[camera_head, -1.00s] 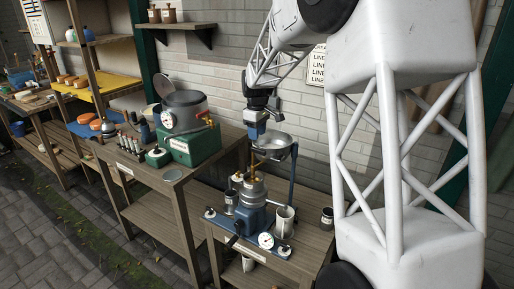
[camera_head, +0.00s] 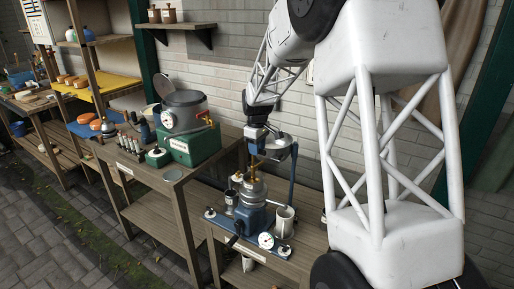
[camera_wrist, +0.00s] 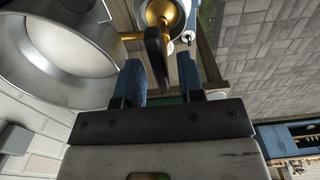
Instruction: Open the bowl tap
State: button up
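The steel bowl (camera_head: 281,150) sits on a blue stand above the churn (camera_head: 250,208). My gripper (camera_head: 257,146) is in front of the bowl and hides part of it in the head view. In the wrist view the bowl (camera_wrist: 62,62) fills the upper left. A brass pipe with a dark tap lever (camera_wrist: 157,52) comes from the bowl's right side. My gripper's two blue fingers (camera_wrist: 159,66) are apart, one on each side of the lever. A gap shows on the lever's right; on its left I cannot tell whether the finger touches.
A wall shelf (camera_head: 178,26) is above. The brick wall is close behind the bowl.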

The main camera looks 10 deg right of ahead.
grip_shut()
jog(key=shift+m, duration=0.3)
jog(key=m, duration=0.3)
jog(key=shift+s+a, duration=0.2)
jog(key=shift+a, duration=0.05)
jog(key=m, duration=0.4)
jog(key=a+m, duration=0.1)
jog(key=m, duration=0.4)
jog(key=a+m, duration=0.1)
jog(key=m, duration=0.4)
jog(key=shift+w, duration=0.2)
jog(key=shift+m, duration=0.3)
